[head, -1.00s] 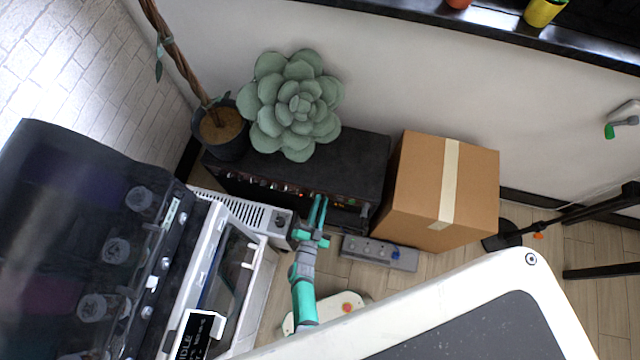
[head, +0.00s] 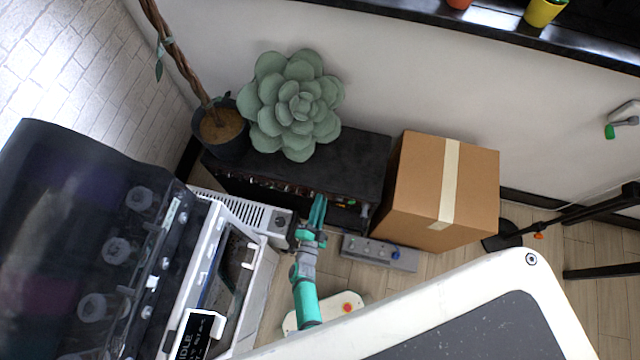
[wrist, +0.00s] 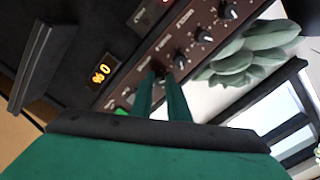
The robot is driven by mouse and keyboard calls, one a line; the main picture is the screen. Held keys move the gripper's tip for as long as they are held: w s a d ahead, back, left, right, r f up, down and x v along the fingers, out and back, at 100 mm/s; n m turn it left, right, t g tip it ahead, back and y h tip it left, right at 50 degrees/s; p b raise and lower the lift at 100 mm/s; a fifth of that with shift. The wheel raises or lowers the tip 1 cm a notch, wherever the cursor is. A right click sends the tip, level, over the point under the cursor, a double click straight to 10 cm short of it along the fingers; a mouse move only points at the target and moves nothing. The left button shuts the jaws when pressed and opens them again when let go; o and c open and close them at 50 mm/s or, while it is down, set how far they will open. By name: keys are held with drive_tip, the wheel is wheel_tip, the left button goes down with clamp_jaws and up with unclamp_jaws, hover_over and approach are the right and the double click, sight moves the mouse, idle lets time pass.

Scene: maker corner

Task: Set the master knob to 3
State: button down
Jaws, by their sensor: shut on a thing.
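The black amplifier (head: 350,160) stands against the wall, with a row of knobs along its front edge. In the wrist view its brown-red panel (wrist: 140,62) runs diagonally with several dark knobs, one of them (wrist: 205,36) beyond the fingers. A small lit orange display (wrist: 101,72) shows what looks like a 0, rotated. My gripper (head: 319,199) is at the amplifier's front; in the wrist view its green fingers (wrist: 160,82) are shut on a knob at the panel, mostly hidden between the tips. I cannot read that knob's label or pointer.
A big green succulent (head: 292,108) sits on the amplifier, and a cardboard box (head: 460,190) stands to its right. A grey pedal strip (head: 378,253) lies on the floor in front. A white machine (head: 225,275) stands close on the left of my arm.

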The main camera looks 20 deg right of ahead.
drive_tip(key=c, duration=1.7)
unclamp_jaws()
drive_tip(key=v, duration=1.1)
drive_tip(key=s+a+r+n+y, duration=0.2)
drive_tip(key=r+n, duration=0.4)
drive_tip(key=r, duration=0.5)
drive_tip(key=s+a+r+n+y, duration=0.2)
drive_tip(key=s+r+n+y, duration=0.2)
drive_tip(key=r, duration=0.8)
drive_tip(key=s+a+r+n+y, duration=0.2)
drive_tip(key=s+r+n, duration=0.3)
drive_tip(key=r+n, duration=0.3)
drive_tip(key=shift+s+a+r+t+y, duration=0.15)
drive_tip(key=shift+r+y, duration=0.3)
drive_tip(key=shift+r, duration=0.45)
drive_tip(key=shift+s+d+r+t+y, duration=0.1)
drive_tip(key=shift+s+r+t+y, duration=0.25)
drive_tip(key=shift+r, duration=0.55)
